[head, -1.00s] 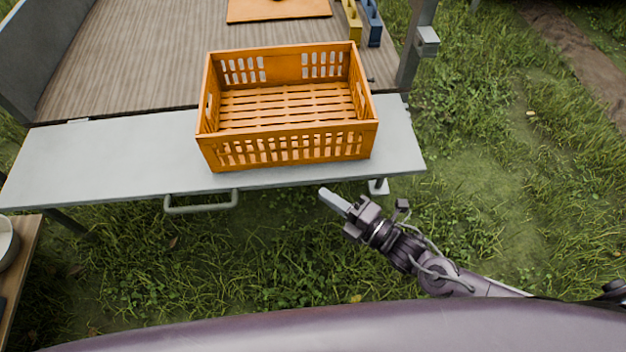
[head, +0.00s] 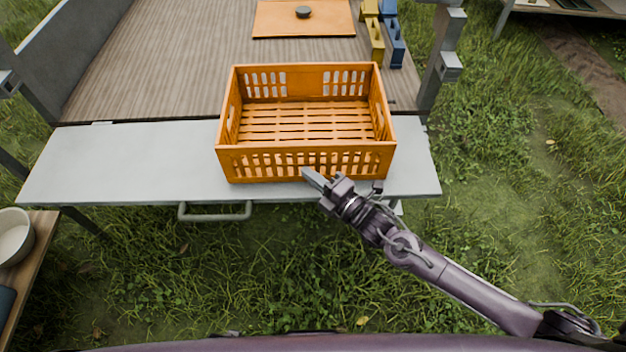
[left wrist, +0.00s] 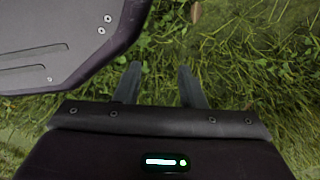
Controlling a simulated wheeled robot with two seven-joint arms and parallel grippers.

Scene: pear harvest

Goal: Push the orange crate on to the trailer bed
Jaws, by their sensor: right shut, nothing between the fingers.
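The orange crate (head: 305,164) is empty and upright. It stands mostly on the grey tailgate (head: 120,165), its far side near the seam with the wooden trailer bed (head: 190,60). My right gripper (head: 309,176) is shut and empty, its tip at the lower front wall of the crate; whether it touches cannot be told. My left gripper is outside the head view. In the left wrist view its two fingers (left wrist: 158,88) are apart over grass, with nothing between them.
On the bed lie an orange board (head: 300,22) with a dark round item and yellow (head: 376,40) and blue (head: 396,45) blocks. A post (head: 440,65) stands right of the bed. A handle (head: 215,211) hangs below the tailgate. A bowl (head: 14,235) stands on a wooden surface at left.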

